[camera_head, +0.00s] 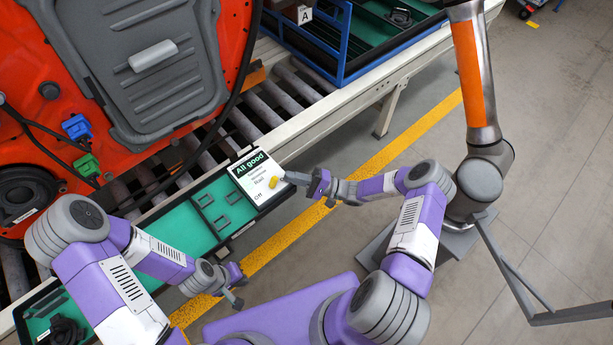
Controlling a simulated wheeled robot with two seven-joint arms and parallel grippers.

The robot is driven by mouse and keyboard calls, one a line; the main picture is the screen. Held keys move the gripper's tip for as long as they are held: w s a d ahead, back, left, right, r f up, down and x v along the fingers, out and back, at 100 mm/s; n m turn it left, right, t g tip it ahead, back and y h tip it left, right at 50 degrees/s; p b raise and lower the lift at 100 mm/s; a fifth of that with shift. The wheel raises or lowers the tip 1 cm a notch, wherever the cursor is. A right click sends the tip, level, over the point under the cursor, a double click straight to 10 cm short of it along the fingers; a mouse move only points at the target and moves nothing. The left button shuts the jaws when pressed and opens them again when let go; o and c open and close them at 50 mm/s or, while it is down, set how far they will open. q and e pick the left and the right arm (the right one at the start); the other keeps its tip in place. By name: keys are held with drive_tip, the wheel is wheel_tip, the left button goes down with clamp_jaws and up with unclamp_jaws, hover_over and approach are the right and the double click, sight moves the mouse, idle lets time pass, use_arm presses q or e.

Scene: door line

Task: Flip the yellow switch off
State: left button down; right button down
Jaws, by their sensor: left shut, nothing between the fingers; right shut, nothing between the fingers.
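The yellow switch (273,182) is a small knob on a white label panel (252,170) with a green "All good" heading and "Off" at its lower end. The knob sits at the panel's right side, near the line above "Off"; its exact setting is too small to tell. My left gripper (236,302) is shut and empty, low beside the green tray, well away from the switch.
The panel stands at the end of a green tray (178,226) beside a roller conveyor (262,108). An orange door (225,40) with cables fills the upper left. A blue-framed crate (345,62) is at the top. An orange-and-grey post (472,75) stands right.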

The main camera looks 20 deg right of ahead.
drive_tip(key=shift+s+a+r, duration=0.25)
drive_tip(key=shift+a+r, duration=0.1)
drive_tip(key=shift+a, duration=0.35)
drive_tip(key=shift+r+n+p, duration=0.2)
drive_tip(key=shift+n+p, duration=0.2)
drive_tip(key=shift+p, duration=0.15)
